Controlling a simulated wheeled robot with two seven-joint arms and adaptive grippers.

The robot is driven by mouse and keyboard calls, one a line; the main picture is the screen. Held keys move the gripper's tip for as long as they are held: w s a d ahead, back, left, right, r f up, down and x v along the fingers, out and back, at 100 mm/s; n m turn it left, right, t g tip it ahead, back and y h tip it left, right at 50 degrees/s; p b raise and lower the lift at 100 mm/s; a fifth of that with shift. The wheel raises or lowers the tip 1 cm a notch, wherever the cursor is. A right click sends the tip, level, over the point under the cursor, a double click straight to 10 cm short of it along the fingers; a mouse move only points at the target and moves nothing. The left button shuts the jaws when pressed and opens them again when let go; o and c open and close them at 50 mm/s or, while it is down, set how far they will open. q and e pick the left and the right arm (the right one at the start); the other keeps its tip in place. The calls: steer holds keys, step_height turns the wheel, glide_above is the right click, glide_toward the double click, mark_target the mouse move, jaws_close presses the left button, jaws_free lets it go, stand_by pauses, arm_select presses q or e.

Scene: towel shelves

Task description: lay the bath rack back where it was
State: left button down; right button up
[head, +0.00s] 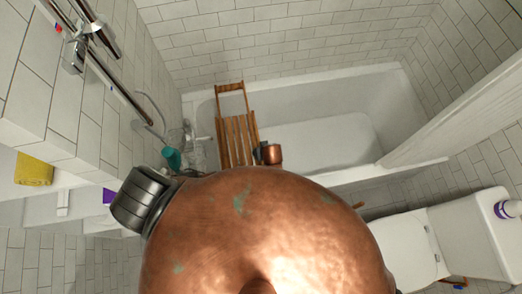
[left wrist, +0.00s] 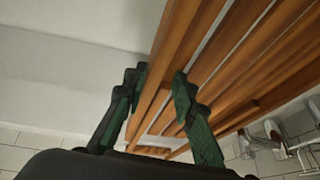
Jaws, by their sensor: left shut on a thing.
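The bath rack (head: 237,135) is a brown wooden slatted rack at the left end of the white bathtub in the head view. Its far end overlaps the tub's back rim; its near end is partly hidden by my body. I cannot tell whether it rests on the rims or is held above them. In the left wrist view, the rack (left wrist: 222,70) runs diagonally, and my left gripper (left wrist: 157,88) is shut on its edge slat, one green-black finger on each side. In the head view, my left gripper is small and dark beside the rack's right edge. My right gripper is not in view.
The bathtub (head: 345,78) is clear to the right of the rack. Taps (head: 188,135) and a teal item (head: 171,158) are at its left end. A shower rail (head: 118,85) runs along the left wall. A white screen (head: 450,110) stands right, a toilet (head: 410,245) below it.

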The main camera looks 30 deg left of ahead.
arm_select(q)
steer(key=shift+f, duration=0.35)
stand_by(0.7)
steer(key=c, duration=1.5)
jaws_free()
steer(key=shift+s+f, duration=0.1)
steer(key=v, duration=1.2)
